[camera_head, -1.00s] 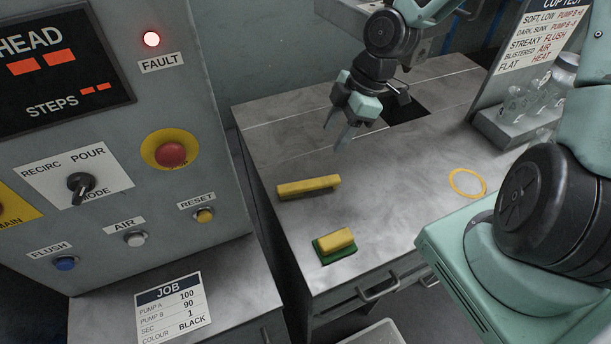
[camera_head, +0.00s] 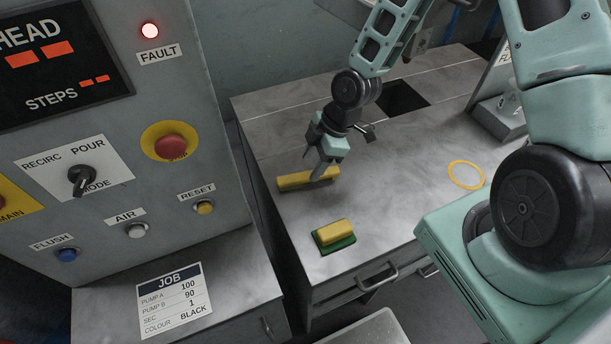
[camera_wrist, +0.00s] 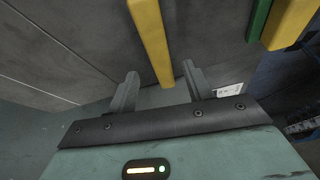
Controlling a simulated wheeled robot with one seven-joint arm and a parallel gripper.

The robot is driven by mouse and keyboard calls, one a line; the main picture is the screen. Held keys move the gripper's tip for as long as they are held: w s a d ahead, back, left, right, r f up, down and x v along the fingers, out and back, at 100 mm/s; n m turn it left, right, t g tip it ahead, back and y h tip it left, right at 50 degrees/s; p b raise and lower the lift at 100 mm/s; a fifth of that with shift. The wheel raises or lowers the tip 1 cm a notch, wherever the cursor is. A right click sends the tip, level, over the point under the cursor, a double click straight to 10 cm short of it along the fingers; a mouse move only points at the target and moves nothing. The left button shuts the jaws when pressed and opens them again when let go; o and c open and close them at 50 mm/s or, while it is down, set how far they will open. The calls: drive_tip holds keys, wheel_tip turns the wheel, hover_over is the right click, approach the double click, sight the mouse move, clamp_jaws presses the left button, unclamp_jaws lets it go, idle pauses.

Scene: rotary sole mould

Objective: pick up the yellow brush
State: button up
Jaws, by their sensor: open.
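The yellow brush (camera_head: 292,182) is a long, narrow yellow bar lying flat on the grey bench top. In the wrist view the yellow brush (camera_wrist: 150,35) runs from the top edge down to between my fingers. My gripper (camera_head: 312,180) is open, pointing down at the right part of the brush, and hides some of it. In the wrist view my gripper (camera_wrist: 160,72) has one finger on each side of the brush, with gaps showing. I cannot tell how high the fingertips are above the bench.
A shorter yellow block (camera_head: 333,230) sits on a green pad (camera_head: 345,243) nearer the bench front. A yellow ring mark (camera_head: 465,175) is on the right of the bench (camera_head: 400,205). A dark square opening (camera_head: 403,97) lies behind. The control panel stands left.

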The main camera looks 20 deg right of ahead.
sight(306, 175)
drive_tip(key=p+x, duration=0.2)
drive_tip(key=x, duration=0.1)
drive_tip(key=shift+s+a+f, duration=0.1)
drive_tip(key=shift+a+f, duration=0.15)
drive_tip(key=shift+a, duration=0.05)
drive_tip(key=shift+a+f, duration=0.15)
drive_tip(key=shift+f, duration=0.5)
drive_tip(key=shift+c, duration=0.3)
drive_tip(key=c, duration=1)
